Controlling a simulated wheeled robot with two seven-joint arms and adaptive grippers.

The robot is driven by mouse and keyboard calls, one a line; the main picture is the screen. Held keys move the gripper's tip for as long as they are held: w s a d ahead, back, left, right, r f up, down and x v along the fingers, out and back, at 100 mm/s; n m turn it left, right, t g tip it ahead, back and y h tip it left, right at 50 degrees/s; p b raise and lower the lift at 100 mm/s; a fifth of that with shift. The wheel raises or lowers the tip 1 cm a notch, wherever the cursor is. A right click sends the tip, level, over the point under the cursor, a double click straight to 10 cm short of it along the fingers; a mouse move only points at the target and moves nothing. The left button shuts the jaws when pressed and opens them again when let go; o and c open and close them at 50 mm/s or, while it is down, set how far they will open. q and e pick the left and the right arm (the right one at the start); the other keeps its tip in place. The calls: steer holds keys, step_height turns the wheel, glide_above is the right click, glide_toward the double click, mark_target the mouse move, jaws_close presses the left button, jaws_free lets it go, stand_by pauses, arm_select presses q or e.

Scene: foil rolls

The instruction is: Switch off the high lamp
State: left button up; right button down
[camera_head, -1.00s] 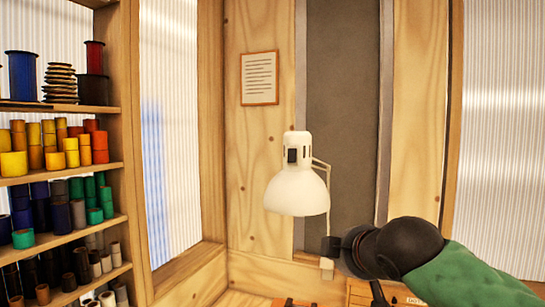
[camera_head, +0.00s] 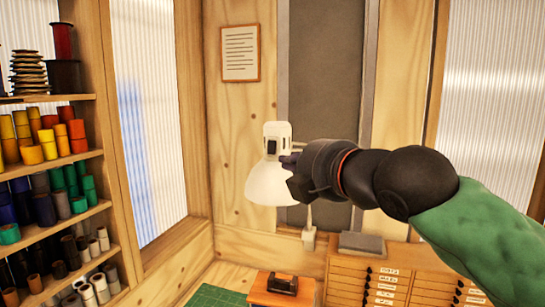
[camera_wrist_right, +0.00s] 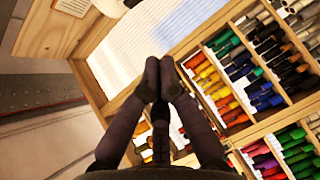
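The high lamp (camera_head: 268,183) is white, with a bell-shaped shade facing down and a narrower neck on top. A small dark switch (camera_head: 277,146) sits on the front of the neck. My right gripper (camera_head: 290,168) reaches in from the right and overlaps the right side of the lamp; I cannot tell whether it touches. In the right wrist view its two fingers (camera_wrist_right: 160,78) are together at the tips with nothing visible between them. Part of the lamp and its arm is hidden behind the gripper. My left gripper is not in view.
Shelves (camera_head: 60,155) with several coloured rolls stand at the left, beside a window (camera_head: 150,120). A framed sheet (camera_head: 240,54) hangs on the wooden wall.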

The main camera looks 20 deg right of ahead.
steer(key=p, duration=0.3)
glide_toward(272, 147)
steer(key=w+a+f, duration=0.2)
steer(key=w+a, duration=0.1)
steer(key=a, duration=0.2)
steer(key=w+d, duration=0.1)
steer(key=w+d+p, duration=0.1)
steer(key=w, duration=0.1)
steer(key=shift+f, duration=0.35)
steer(key=shift+a, duration=0.1)
steer(key=shift+f, duration=0.1)
